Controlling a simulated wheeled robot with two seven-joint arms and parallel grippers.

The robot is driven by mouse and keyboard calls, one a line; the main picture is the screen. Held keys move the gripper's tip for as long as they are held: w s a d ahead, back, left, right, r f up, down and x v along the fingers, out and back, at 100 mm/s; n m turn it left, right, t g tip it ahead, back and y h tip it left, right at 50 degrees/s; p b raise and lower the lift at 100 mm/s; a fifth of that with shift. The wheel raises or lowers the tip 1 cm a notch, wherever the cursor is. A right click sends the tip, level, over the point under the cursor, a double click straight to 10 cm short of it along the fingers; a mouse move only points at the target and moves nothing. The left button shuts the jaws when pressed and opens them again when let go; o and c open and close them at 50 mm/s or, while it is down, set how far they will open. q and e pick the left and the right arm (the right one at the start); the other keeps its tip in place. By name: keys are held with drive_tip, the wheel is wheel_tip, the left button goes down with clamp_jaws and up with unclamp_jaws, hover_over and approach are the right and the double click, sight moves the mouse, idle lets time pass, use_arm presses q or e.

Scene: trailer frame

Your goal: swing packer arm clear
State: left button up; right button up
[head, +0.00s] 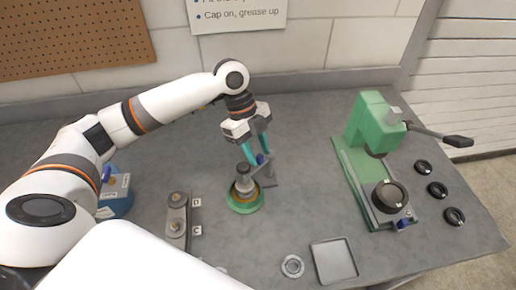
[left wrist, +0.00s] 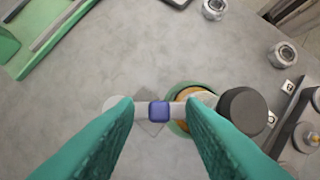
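The packer (head: 245,186) stands mid-bench, with a green dish (head: 242,207) at its foot and a grey post and bracket (head: 268,181) behind. Its grey arm carries a blue tab (head: 261,159) and a dark knob over the dish. My left gripper (head: 257,152) reaches down from above with teal fingers. In the left wrist view the blue tab (left wrist: 159,111) lies between the two fingertips, with a gap on each side. The arm's dark knob (left wrist: 243,110) is to its right, partly over the dish (left wrist: 178,98), which holds something orange. My right gripper is out of view.
A green press (head: 372,140) with a long lever stands at the right, several black rings (head: 437,190) beside it. A square grey tray (head: 334,261) and a small ring (head: 292,266) lie in front. A grey fixture (head: 177,218) and a blue container (head: 117,198) are at the left.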

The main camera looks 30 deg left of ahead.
use_arm(q)
drive_tip(key=shift+d+f, duration=0.15)
drive_tip(key=shift+f, duration=0.2)
clamp_jaws()
